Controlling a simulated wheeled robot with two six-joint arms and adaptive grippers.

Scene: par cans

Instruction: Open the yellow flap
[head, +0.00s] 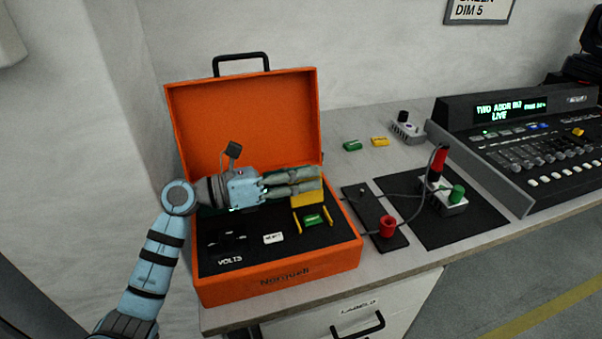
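The yellow flap (308,201) is in the open orange case (280,279), toward the right of its black panel. It looks raised at the back of a small yellow-edged bay, and my fingers hide its upper part. A green block (313,220) lies uncovered in the bay. My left gripper (317,180) reaches in from the left, fingers pointing right, over or against the flap's upper part. I cannot tell whether they touch it or how far apart they are. My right gripper is not in view.
The case lid stands open behind my gripper. Right of the case are a black strip with a red knob (388,228), a black mat (470,233) with a cabled box, and a lighting console (520,150). Green (352,146) and yellow (380,141) blocks lie behind on the counter.

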